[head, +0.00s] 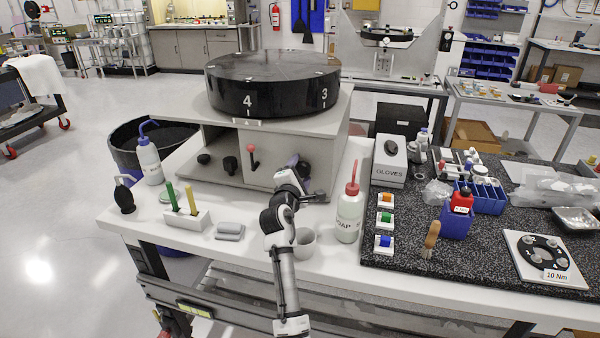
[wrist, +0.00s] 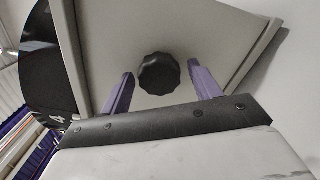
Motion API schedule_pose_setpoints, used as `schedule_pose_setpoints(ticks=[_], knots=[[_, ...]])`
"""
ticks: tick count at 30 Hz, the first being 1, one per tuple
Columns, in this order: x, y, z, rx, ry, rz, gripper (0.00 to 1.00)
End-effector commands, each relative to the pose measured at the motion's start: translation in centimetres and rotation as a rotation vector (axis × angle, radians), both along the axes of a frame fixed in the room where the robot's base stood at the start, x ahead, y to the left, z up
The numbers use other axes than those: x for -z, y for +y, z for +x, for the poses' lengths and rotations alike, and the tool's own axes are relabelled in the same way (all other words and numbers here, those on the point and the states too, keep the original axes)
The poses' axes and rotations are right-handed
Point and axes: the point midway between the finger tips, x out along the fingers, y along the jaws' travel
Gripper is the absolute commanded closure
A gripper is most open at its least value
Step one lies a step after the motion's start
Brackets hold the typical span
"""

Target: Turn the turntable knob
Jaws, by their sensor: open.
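The turntable (head: 272,84) is a large black disc with white numbers 4 and 3, on top of a grey housing (head: 213,136). In the wrist view, a black scalloped knob (wrist: 159,73) stands out from a flat grey panel. My gripper (wrist: 162,80) is open, with one purple finger to each side of the knob and a gap on both sides. In the head view, my gripper (head: 301,167) is at the right part of the housing's front, and the arm largely hides that spot.
A red-ball lever (head: 252,154) and a black knob (head: 230,165) are left of my gripper on the housing. A red-capped bottle (head: 350,212) stands close to the right of my arm, with a white cup (head: 305,244) beside the arm.

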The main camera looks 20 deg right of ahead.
Motion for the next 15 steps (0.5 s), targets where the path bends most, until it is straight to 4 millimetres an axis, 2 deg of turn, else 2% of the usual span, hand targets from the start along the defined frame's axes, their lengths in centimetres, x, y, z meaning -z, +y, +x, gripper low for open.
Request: schedule_pose_setpoints(ticks=[8,15], knots=[[0.2,0.8,-1.2,0.000,-0.001,0.002,0.37],[0.4,3.4,-5.0,0.000,-0.002,0.001,0.37]])
